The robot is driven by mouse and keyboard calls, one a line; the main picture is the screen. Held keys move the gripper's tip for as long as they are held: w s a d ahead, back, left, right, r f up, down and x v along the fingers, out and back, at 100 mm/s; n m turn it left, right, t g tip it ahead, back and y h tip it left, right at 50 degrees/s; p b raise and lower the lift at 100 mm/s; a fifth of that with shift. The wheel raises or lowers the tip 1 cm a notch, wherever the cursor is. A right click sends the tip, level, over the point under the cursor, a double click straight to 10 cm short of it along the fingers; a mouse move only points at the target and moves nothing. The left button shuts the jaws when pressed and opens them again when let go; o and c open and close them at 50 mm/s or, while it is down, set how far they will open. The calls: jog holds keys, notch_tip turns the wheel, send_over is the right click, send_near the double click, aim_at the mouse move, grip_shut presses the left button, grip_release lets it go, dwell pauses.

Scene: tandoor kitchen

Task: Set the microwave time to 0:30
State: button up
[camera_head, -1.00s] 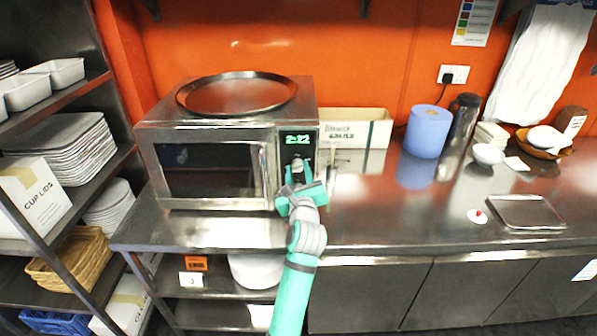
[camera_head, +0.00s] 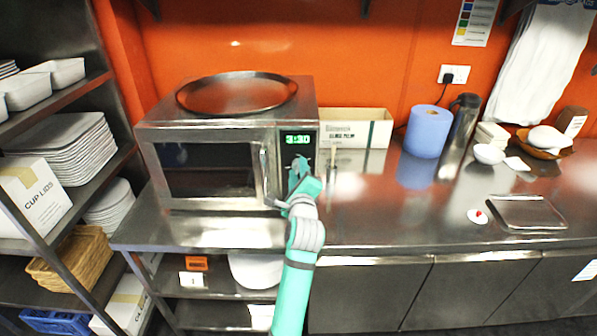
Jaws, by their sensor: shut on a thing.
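The steel microwave (camera_head: 207,168) stands on the counter at left centre, door shut, with a dark window and a vertical handle. Its green display (camera_head: 298,139) sits at the top of the right-hand control panel. The digits are small and blurred; they look like 3:30, but the first digit is uncertain. My gripper (camera_head: 300,168) is at the panel below the display, shut on the control knob. The knob is mostly hidden behind the fingers and the teal hand.
A round steel tray (camera_head: 237,93) lies on top of the microwave. A cardboard box (camera_head: 354,129) stands right of it, then a blue paper roll (camera_head: 428,131) and a flask (camera_head: 459,124). A shelf rack is at left.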

jog(key=n, duration=0.4)
jog(key=n+h, duration=0.1)
jog(key=n, duration=0.3)
jog(key=shift+r+n, duration=0.2)
jog(key=shift+n, duration=0.1)
jog(key=n, duration=0.7)
jog(key=shift+a+f+n+h, duration=0.1)
jog(key=shift+n+h, duration=0.2)
jog(key=n, duration=0.8)
jog(key=shift+f+h, duration=0.15)
jog(key=shift+h, duration=0.15)
jog(key=n, duration=0.4)
jog(key=shift+a+f+t, duration=0.1)
jog(key=shift+a+t, duration=0.05)
jog(key=shift+t, duration=0.25)
jog(key=shift+f+n, duration=0.15)
jog(key=shift+n, duration=2.15)
